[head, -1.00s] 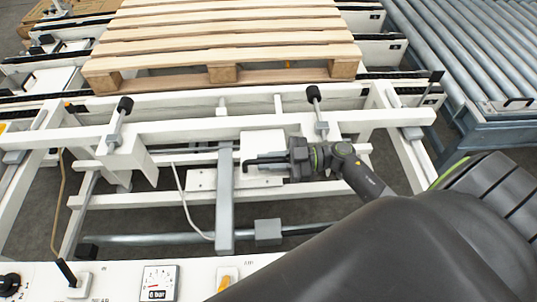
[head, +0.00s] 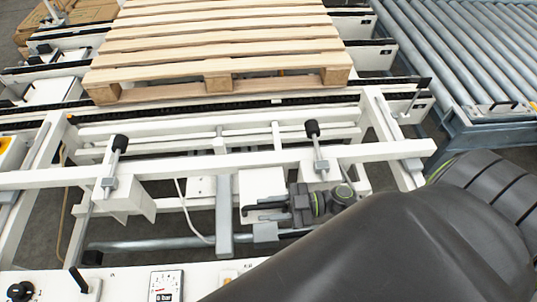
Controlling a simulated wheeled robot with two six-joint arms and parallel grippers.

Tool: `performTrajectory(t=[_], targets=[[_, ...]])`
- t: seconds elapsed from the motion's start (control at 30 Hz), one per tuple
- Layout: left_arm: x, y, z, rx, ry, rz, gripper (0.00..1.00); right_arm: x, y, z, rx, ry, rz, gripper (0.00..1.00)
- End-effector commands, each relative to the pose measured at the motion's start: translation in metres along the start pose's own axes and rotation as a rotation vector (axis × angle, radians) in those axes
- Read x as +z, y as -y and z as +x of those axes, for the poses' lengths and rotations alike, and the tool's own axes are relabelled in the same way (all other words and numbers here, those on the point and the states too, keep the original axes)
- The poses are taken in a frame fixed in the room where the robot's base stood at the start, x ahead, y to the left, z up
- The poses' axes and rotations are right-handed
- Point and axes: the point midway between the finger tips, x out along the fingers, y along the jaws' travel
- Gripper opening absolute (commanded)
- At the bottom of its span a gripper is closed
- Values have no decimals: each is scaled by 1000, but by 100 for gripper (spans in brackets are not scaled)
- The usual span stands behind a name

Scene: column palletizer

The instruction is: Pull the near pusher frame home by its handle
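The near pusher frame (head: 200,165) is a white crossbeam spanning the machine, with two black-tipped bumper rods (head: 313,130) pointing at the pallet. A white plate (head: 262,182) hangs from its middle. My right gripper (head: 262,211) is in front of this plate, its dark fingers pointing left around a dark handle bar, which they mostly hide. It appears shut on the handle; finger contact is hard to see. A grey upright bar (head: 224,215) stands just left of the fingertips. My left gripper is not in view.
A wooden pallet (head: 215,70) lies on the chain conveyor behind the frame, with a gap between it and the bumpers. A roller conveyor (head: 450,55) is at the right.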

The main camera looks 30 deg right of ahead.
Motion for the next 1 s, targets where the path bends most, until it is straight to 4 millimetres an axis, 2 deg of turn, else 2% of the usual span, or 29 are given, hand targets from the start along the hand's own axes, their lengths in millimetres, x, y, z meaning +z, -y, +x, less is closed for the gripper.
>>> performTrajectory(t=[0.57, 0.77, 1.0], targets=[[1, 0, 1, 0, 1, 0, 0, 0, -2, -3, 4, 0, -2, 36], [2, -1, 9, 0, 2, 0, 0, 2, -1, -31, 2, 4, -2, 36], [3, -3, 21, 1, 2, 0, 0, 3, 0, -83, 1, 6, 0, 36]])
